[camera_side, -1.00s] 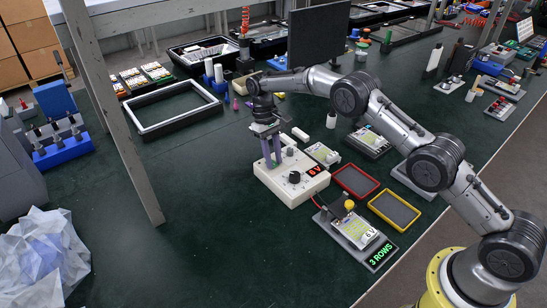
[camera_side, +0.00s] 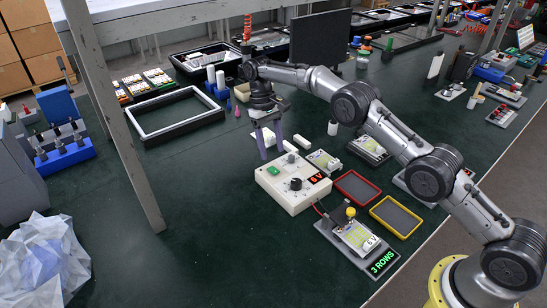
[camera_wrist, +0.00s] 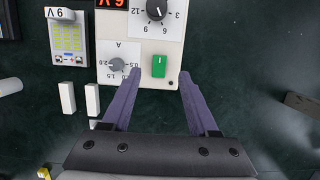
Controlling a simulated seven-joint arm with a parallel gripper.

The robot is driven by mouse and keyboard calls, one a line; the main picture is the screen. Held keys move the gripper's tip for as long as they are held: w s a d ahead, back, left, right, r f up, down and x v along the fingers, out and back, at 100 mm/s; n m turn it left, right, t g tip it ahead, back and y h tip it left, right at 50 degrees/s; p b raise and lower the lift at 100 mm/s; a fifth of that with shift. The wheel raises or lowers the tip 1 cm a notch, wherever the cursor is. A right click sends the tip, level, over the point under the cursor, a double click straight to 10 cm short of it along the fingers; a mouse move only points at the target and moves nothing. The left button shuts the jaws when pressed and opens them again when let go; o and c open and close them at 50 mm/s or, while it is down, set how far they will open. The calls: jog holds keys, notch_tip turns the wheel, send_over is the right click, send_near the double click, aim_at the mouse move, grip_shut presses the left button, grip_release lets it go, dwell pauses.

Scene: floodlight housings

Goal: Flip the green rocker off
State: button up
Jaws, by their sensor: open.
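The green rocker (camera_side: 273,170) sits on the top face of a white box (camera_side: 292,190) with a red lit display (camera_side: 318,178) and a black knob (camera_side: 296,184). In the wrist view the rocker (camera_wrist: 159,66) shows upright between my fingertips, a little beyond them. I cannot tell which way it is tilted. My gripper (camera_side: 271,155) is open and empty, pointing down at the box's back left edge. In the wrist view its two purple fingers (camera_wrist: 161,75) stand wide apart on either side of the rocker, with no visible contact. A grey knob (camera_wrist: 117,66) is left of the fingers.
A red tray (camera_side: 356,187) and a yellow tray (camera_side: 395,216) lie right of the box. White blocks (camera_wrist: 68,97) lie beside the box.

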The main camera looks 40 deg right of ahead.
jog(key=shift+v, duration=0.8)
jog(key=s+d+r+t, duration=0.2)
jog(key=s+r, duration=0.5)
jog(key=r, duration=0.4)
jog(key=s+d+r+t, duration=0.1)
jog(key=s+r+t, duration=0.1)
jog(key=s+r, duration=0.65)
jog(key=s+d+r+t, duration=0.1)
jog(key=s+r, duration=0.1)
jog(key=s, duration=0.4)
jog(key=s+d+r+t, duration=0.1)
jog(key=s+r, duration=0.2)
jog(key=s, duration=0.4)
jog(key=s+f+t, duration=0.2)
jog(key=s+f, duration=0.5)
jog(key=s, duration=0.7)
jog(key=shift+d+f+t, duration=0.15)
jog(key=shift+d+t, duration=0.1)
jog(key=shift+t, duration=0.05)
